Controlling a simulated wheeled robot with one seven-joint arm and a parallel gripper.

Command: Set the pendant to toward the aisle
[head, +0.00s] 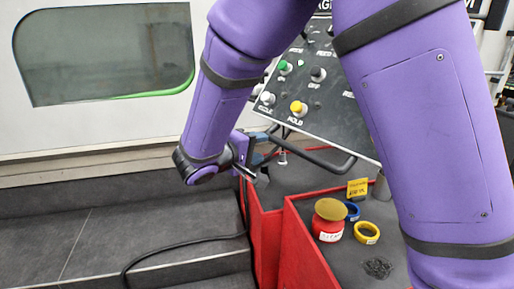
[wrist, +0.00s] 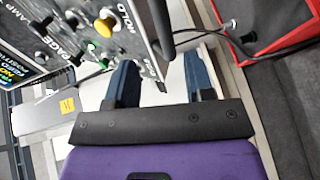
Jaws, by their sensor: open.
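The pendant (head: 330,105) is a tilted dark panel with green, yellow, white and black knobs; my arm hides parts of it in the head view. It also shows at the upper left of the wrist view (wrist: 85,50). A black bar handle (head: 335,160) runs along its lower edge, and shows in the wrist view too (wrist: 161,28). My gripper (head: 262,160) is just left of the handle and below the panel's lower left corner. In the wrist view my gripper (wrist: 162,72) has its two blue fingers apart. I cannot tell whether the handle lies between them.
A red-walled bin (head: 309,245) stands below the pendant. On its grey top are a red jar (head: 329,230), a blue ring (head: 353,212), a yellow ring (head: 366,233) and a yellow sign (head: 357,188). A black cable (head: 185,244) crosses the floor; open floor lies left.

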